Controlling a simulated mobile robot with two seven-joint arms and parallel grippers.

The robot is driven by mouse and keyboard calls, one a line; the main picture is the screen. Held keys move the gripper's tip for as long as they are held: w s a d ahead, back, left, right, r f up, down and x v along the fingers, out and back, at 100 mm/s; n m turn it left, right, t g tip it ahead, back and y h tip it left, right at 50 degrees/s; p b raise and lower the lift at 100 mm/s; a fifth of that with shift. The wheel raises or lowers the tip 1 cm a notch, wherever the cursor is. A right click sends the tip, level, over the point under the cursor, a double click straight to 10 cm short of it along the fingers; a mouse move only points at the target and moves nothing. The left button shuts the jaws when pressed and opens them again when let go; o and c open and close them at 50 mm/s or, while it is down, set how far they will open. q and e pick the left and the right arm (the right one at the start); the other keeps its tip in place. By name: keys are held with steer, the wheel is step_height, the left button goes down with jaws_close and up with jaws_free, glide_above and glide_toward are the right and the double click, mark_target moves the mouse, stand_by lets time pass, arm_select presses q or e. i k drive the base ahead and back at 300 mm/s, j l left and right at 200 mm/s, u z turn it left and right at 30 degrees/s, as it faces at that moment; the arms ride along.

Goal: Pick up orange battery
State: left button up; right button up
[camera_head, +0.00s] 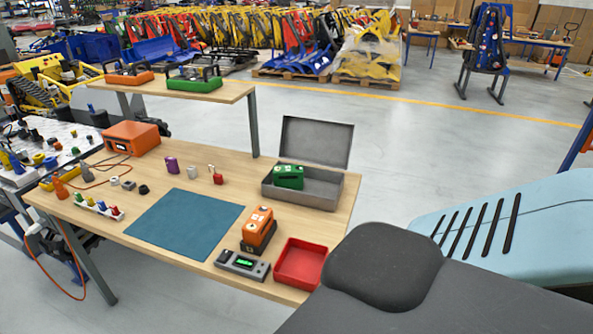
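An orange battery (259,226) stands tilted in a dark holder or base (256,246) near the front right of the wooden workbench (120,222). It has pale marks on its faces. A green battery (289,176) sits inside the open grey metal box (318,190) at the back right of the bench. A grey device with a green display (243,264) lies just in front of the orange battery. An empty red tray (300,262) is to its right. Neither of my grippers shows in the head view.
A teal mat (185,223) lies bare mid-bench. Behind it are a purple cylinder (172,164), a white cylinder (192,172) and a red part (217,177). An orange unit with a cord (132,137) stands at the back left. A raised shelf (215,95) holds orange and green carriers.

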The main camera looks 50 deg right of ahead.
mark_target(257, 227)
steer(key=i+j+z, duration=0.1)
steer(key=z, duration=0.4)
steer(key=i+j+z, duration=0.15)
steer(key=z, duration=0.3)
steer(key=i+j+z, duration=0.15)
steer(key=z, duration=0.35)
steer(key=i+j+z, duration=0.1)
steer(key=j+z, duration=0.5)
steer(key=z, duration=0.35)
